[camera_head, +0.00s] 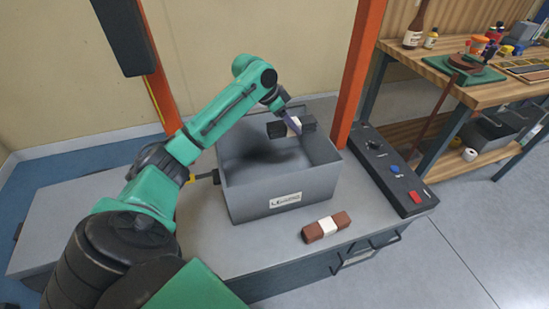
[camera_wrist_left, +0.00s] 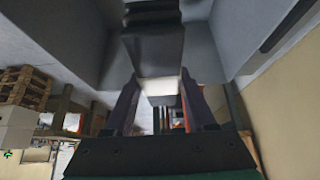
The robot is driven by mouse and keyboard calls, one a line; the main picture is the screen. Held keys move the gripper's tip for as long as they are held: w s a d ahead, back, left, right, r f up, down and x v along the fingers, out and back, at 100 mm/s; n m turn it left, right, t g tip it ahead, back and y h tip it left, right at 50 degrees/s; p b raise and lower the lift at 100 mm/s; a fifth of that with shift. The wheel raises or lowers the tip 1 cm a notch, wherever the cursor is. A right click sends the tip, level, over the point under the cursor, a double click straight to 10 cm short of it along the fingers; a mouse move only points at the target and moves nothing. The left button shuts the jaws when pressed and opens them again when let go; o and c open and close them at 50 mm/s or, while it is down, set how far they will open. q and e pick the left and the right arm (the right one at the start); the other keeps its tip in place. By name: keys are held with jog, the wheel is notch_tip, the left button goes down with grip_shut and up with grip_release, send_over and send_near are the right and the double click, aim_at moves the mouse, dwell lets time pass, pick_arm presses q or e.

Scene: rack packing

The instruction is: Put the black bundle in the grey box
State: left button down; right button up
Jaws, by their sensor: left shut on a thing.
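The black bundle (camera_head: 276,129) has a white band around its middle. My left gripper (camera_head: 293,125) is shut on it at the band and holds it over the grey box (camera_head: 262,193), near the far right part of the opening. In the left wrist view the dark bundle (camera_wrist_left: 155,50) shows between the fingers of the left gripper (camera_wrist_left: 160,100), with the grey box wall (camera_wrist_left: 205,50) behind it. The box stands on the grey bench, and a dark shadow lies inside it. I cannot tell whether the bundle touches the box. My right gripper is not in view.
A brown bundle with a white band (camera_head: 327,227) lies on the bench in front of the box. An orange post (camera_head: 361,70) rises behind the box. A wooden workbench (camera_head: 455,85) stands further right.

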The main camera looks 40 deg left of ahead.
pick_arm(q)
jog(key=shift+s+f, duration=0.1)
jog(key=shift+f, duration=0.25)
notch_tip(320, 180, down, 19)
jog(key=shift+d+f+b, duration=0.1)
jog(key=shift+b, duration=0.5)
jog(key=shift+s, duration=0.1)
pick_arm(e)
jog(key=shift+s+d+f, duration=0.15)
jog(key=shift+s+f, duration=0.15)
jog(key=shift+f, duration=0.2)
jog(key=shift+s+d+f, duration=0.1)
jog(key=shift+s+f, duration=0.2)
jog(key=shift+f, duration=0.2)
pick_arm(q)
jog(key=shift+c, duration=1.1)
grip_release()
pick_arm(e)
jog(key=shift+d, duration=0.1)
